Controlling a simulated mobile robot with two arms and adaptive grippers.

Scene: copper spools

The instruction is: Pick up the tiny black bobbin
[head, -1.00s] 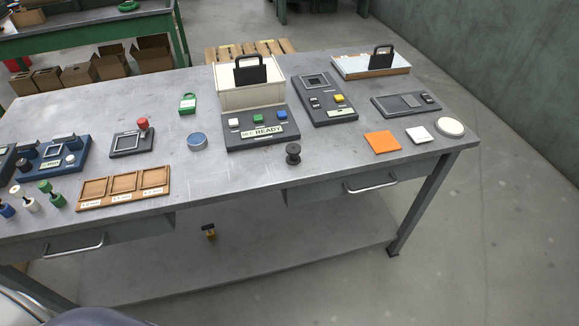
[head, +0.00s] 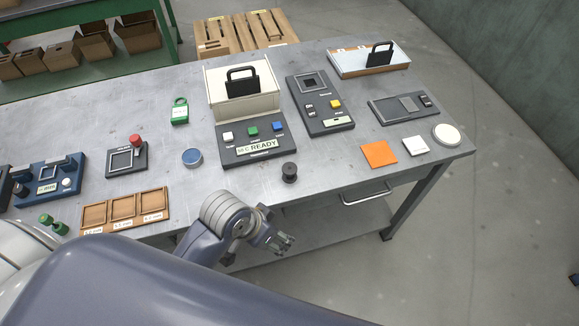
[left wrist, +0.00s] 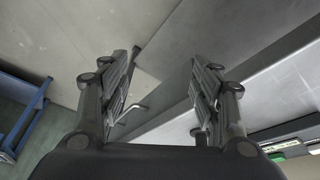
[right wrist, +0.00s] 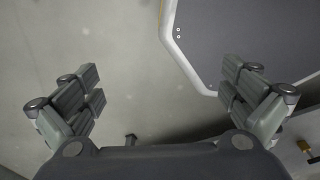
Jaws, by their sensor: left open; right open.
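The tiny black bobbin (head: 289,172) stands upright near the front edge of the grey workbench (head: 330,155), in front of the READY panel. My left gripper (head: 284,243) is in front of and below the bobbin in the head view, apart from it, just off the bench's front edge. In the left wrist view its two fingers (left wrist: 160,95) are spread with nothing between them; the bobbin does not show there. My right gripper (right wrist: 165,95) is open and empty over the floor in the right wrist view. It does not show in the head view.
The READY panel (head: 257,148) and a cream box (head: 243,100) stand behind the bobbin. A blue round tin (head: 192,157) is to its left, an orange square (head: 379,154) to its right. A wooden tray (head: 124,210) lies at the left front. A drawer handle (head: 366,196) juts below the edge.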

